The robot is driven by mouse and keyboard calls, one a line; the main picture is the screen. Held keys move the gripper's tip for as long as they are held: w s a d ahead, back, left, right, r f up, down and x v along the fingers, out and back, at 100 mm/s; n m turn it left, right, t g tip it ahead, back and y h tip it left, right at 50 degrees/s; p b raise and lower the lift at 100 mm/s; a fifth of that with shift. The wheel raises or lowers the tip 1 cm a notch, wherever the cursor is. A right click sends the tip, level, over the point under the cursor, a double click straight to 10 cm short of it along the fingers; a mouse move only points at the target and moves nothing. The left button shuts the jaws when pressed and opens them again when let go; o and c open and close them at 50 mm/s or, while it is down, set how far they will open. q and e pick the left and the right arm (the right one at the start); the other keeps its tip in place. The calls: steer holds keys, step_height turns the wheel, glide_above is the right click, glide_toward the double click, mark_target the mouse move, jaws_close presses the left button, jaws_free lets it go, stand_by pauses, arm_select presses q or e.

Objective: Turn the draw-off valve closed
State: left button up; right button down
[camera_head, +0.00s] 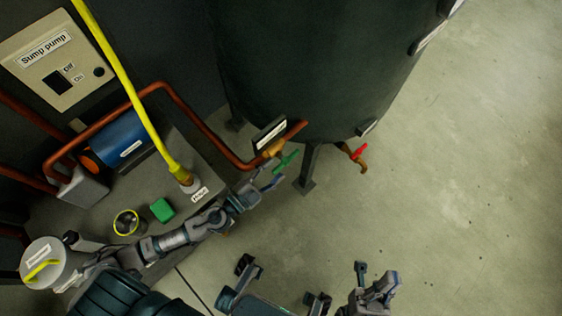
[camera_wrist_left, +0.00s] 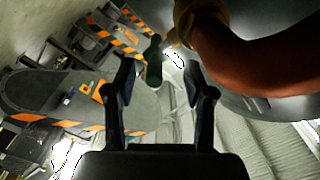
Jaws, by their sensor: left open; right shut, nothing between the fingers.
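A valve with a green handle (camera_head: 287,160) and a brass body (camera_head: 273,149) sits at the end of the copper pipe, under the dark tank (camera_head: 310,70). A second valve with a red handle (camera_head: 358,152) and a brass spout (camera_head: 362,165) is further right on the tank. I cannot read which one is the draw-off valve. My left gripper (camera_head: 270,181) is open just below the green handle. In the left wrist view the green handle (camera_wrist_left: 154,58) shows between the spread fingers (camera_wrist_left: 158,80), with no clear contact. My right gripper (camera_head: 375,281) is shut and empty near the bottom edge.
The copper pipe (camera_head: 205,128) runs from the blue pump (camera_head: 120,141) to the green-handled valve; it looms close in the left wrist view (camera_wrist_left: 260,60). A yellow hose (camera_head: 125,80), a green block (camera_head: 162,210) and a tank leg (camera_head: 307,170) are nearby. Floor at right is clear.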

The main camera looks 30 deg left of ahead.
mark_target(284, 162)
arm_select(q)
steer(key=x, duration=0.5)
jaws_close()
